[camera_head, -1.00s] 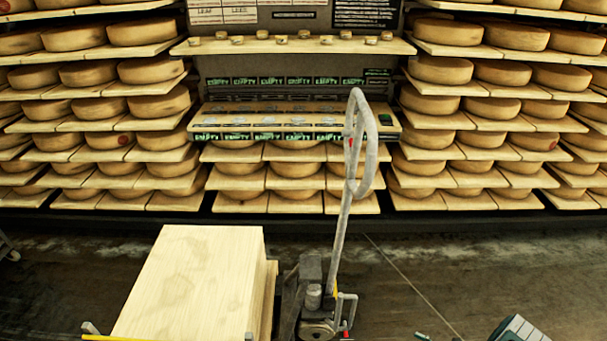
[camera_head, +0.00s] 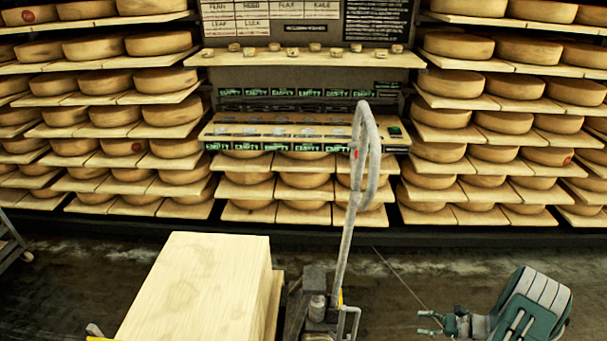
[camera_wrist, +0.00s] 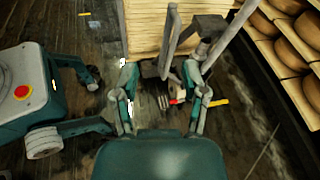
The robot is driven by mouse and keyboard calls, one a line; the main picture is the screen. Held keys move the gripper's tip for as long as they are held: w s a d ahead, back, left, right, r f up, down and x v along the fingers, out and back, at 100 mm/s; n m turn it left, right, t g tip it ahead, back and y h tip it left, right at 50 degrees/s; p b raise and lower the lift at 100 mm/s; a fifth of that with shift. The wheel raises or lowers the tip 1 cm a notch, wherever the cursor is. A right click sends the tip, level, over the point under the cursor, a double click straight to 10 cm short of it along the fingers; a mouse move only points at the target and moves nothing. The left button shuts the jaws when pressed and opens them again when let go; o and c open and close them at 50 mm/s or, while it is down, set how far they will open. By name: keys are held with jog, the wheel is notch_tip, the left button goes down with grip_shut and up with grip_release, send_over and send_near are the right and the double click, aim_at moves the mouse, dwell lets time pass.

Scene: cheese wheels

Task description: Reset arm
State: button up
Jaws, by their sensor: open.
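My gripper (camera_head: 428,323) is at the lower right of the head view, at the end of my teal arm, with its fingers pointing left. It is open and nothing shows between the fingers. In the wrist view my gripper (camera_wrist: 165,98) has its two fingers spread apart, with the pallet truck (camera_wrist: 178,88) beyond them. In the head view the pallet truck's grey handle (camera_head: 365,165) rises left of my gripper, with a gap between them.
A stack of pale boards (camera_head: 205,285) stands left of the pallet truck. Shelves of cheese wheels (camera_head: 500,122) fill the back, with a small-cheese shelf (camera_head: 300,60) and a panel of "EMPTY" labels (camera_head: 290,132) in the middle. Dark floor (camera_head: 440,262) lies clear before the shelves.

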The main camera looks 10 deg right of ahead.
jog(key=w+a+r+n+g+h, duration=0.3)
jog(key=a+r+n, duration=0.4)
jog(key=r, duration=0.6)
jog(key=w+a+r+n+g+h, duration=0.1)
jog(key=a+r+n+g+h, duration=0.25)
jog(key=a+r, duration=0.8)
jog(key=s+a+r+n+t+h, duration=0.2)
jog(key=s+a+r+n+h, duration=0.1)
jog(key=s+a+r+n, duration=0.3)
jog(key=s+a+r+n+t+h, duration=0.2)
jog(key=s+a+r+n, duration=0.3)
jog(key=s+r, duration=0.5)
jog(key=shift+s+a+r+n+h, duration=0.25)
jog(key=shift+s+a+n+h, duration=0.1)
jog(key=shift+s+a+h, duration=0.4)
